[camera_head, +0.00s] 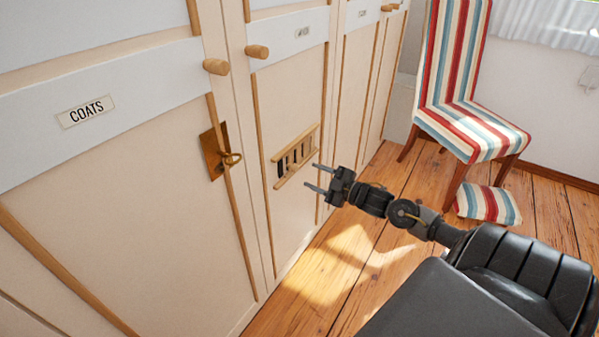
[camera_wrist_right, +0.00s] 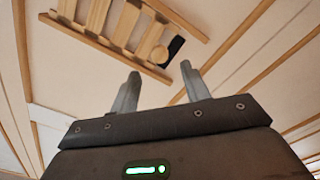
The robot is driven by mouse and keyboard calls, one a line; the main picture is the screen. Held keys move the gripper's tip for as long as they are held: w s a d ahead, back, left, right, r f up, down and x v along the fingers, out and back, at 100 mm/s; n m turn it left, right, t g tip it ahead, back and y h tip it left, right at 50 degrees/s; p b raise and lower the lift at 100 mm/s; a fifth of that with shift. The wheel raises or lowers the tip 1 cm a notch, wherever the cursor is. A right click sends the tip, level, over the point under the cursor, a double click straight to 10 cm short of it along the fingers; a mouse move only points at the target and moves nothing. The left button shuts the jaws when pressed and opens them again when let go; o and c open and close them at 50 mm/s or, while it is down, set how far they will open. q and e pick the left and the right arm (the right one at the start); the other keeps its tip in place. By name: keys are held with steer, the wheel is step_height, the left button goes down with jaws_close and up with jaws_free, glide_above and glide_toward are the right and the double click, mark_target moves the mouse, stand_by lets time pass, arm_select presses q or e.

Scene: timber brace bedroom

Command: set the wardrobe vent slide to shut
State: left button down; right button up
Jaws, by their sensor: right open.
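The wardrobe vent (camera_head: 296,156) is a small wooden-railed frame with upright slats, low on a cream wardrobe door. Dark gaps show between some slats in the head view. In the right wrist view the vent (camera_wrist_right: 97,44) lies at the upper left, with a round wooden knob (camera_wrist_right: 158,55) beside a dark gap at its right end. My right gripper (camera_head: 312,177) is open and empty just right of the vent, fingers toward the door. In the wrist view its fingertips (camera_wrist_right: 160,70) lie either side of the knob's line; contact cannot be told. My left gripper is out of view.
A label reads COATS (camera_head: 86,111). Bare wooden floor (camera_head: 320,280) lies before the wardrobe.

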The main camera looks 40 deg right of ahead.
mark_target(297, 169)
steer(key=x, duration=0.5)
steer(key=shift+w+a, duration=0.2)
steer(key=shift+w, duration=0.3)
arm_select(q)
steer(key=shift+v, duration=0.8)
arm_select(e)
steer(key=shift+c, duration=0.6)
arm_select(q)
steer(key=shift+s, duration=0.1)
arm_select(e)
jaws_close()
